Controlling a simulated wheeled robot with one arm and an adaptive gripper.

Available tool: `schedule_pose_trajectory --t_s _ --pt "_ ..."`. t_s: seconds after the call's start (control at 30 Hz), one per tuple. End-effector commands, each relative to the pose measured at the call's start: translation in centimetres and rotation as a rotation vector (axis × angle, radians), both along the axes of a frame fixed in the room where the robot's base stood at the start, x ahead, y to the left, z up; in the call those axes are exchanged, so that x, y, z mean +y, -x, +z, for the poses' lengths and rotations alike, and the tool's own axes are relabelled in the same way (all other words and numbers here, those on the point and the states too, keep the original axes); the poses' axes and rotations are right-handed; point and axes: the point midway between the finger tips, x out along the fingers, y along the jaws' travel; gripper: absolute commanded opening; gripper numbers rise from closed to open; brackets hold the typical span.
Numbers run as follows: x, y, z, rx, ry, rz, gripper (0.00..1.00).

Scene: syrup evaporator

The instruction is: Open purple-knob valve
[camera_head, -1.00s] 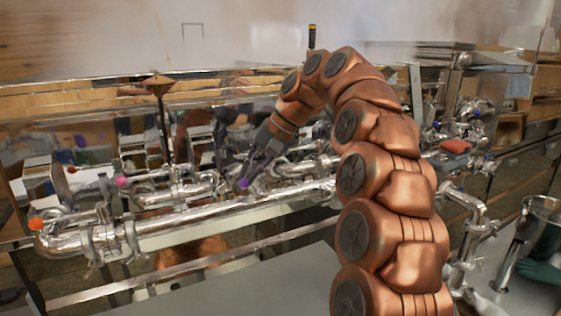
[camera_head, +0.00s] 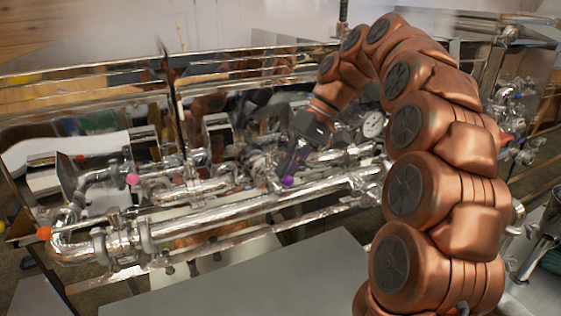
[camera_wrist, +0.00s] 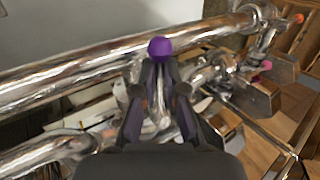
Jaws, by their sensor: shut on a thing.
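In the wrist view the purple knob (camera_wrist: 160,48) shows just beyond my fingertips, near the top centre. My gripper (camera_wrist: 158,72) is shut on the valve handle just below the knob; the handle itself is mostly hidden between the fingers. In the head view my gripper (camera_head: 290,165) reaches down to the knob from the upper right.
An orange knob (camera_head: 44,233) sits at the pipe's left end, and a pink knob (camera_head: 132,179) stands behind it. The long steel pipe (camera_head: 230,220) runs along the front. A flat grey surface (camera_head: 290,280) lies clear in front.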

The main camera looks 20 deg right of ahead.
Motion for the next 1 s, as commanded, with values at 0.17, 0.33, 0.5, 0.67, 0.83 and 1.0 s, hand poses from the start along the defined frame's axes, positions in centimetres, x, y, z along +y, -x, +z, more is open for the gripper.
schedule_pose_trajectory --t_s 0.17,0.33,0.5,0.67,0.83,1.0 --pt "-0.49 0.66 -0.53 0.026 0.002 0.002 0.00" --pt "-0.84 0.72 -0.55 0.026 0.003 -0.005 0.14" --pt "-0.85 0.77 -0.45 0.024 0.003 -0.007 0.32" --pt "-0.76 0.61 -0.29 0.018 0.002 -0.007 0.46" --pt "-0.62 0.27 -0.26 0.012 0.001 -0.007 0.46" --pt "-0.54 0.17 -0.19 0.008 0.002 -0.007 0.46"
